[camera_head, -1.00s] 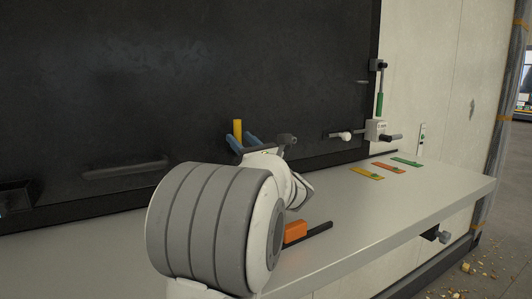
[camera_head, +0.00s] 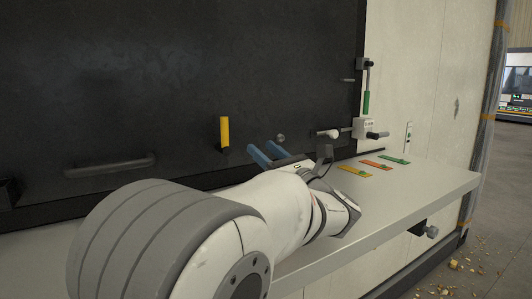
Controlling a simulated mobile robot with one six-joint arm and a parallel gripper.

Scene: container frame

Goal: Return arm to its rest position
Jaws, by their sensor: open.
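My gripper (camera_head: 262,149) shows its two blue fingers apart and empty, in front of the dark panel and above the light counter. It is right of and a little lower than the yellow upright handle (camera_head: 224,131) on the panel. My white and grey arm stretches from the lower left over the counter towards the middle of the view and hides part of the counter.
The light counter (camera_head: 420,193) is clear near its right end. Three flat coloured tags, green (camera_head: 395,160), orange (camera_head: 376,165) and yellow (camera_head: 354,171), lie on it. A latch with a green handle (camera_head: 366,103) stands behind. The dark panel (camera_head: 150,80) has a bar handle (camera_head: 110,166).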

